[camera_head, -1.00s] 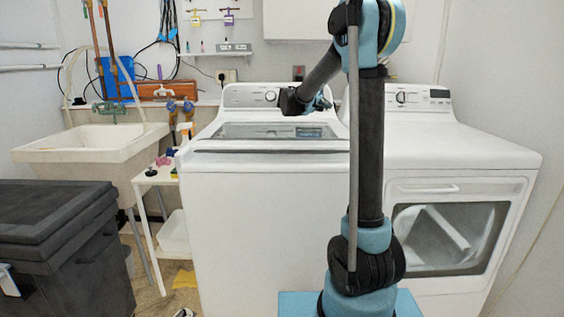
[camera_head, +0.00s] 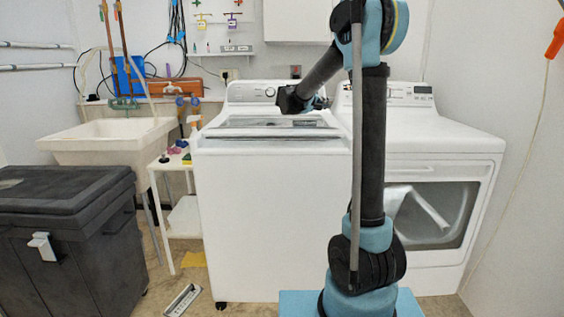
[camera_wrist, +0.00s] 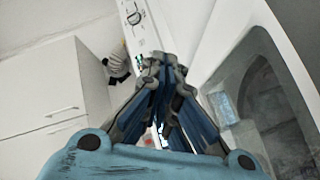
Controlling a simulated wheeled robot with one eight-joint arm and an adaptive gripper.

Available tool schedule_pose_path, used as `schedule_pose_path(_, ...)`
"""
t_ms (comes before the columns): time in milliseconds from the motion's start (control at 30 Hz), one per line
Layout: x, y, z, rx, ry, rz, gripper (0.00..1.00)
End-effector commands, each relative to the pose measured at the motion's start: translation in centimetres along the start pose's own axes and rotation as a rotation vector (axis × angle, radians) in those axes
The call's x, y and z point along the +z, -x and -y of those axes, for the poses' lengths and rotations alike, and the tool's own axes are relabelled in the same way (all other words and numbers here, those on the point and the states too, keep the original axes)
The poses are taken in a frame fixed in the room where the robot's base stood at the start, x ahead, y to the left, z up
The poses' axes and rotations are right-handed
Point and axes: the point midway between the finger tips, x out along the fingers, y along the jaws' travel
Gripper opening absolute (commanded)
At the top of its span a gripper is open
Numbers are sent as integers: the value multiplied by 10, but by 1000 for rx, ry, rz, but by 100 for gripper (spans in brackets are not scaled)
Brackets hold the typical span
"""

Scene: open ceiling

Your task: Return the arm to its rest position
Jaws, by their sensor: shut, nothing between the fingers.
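My arm stands upright right of centre in the head view, with its forearm bent down toward the washing machine (camera_head: 270,215). My gripper (camera_head: 318,104) shows at the forearm's end, in front of the washer's top, partly hidden by my wrist. In the wrist view my gripper (camera_wrist: 162,62) has its fingers drawn together and holds nothing. I cannot tell whether it touches the washer.
A white dryer (camera_head: 440,160) stands on the right. A utility sink (camera_head: 100,142), a white side shelf (camera_head: 172,168) and a dark lidded bin (camera_head: 70,235) stand on the left. A metal strip (camera_head: 183,300) lies on the floor.

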Motion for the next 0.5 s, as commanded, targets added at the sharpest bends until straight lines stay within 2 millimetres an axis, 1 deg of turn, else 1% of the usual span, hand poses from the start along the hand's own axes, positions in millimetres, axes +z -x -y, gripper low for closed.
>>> schedule_pose_path(33, 8, 0, -2, -9, -3, 11, 0)
schedule_pose_path(367, 61, 7, -14, -80, -25, 89, 0)
schedule_pose_path(467, 82, 13, -16, -112, -34, 118, 0)
schedule_pose_path(500, 92, 16, -17, -127, -38, 131, 0)
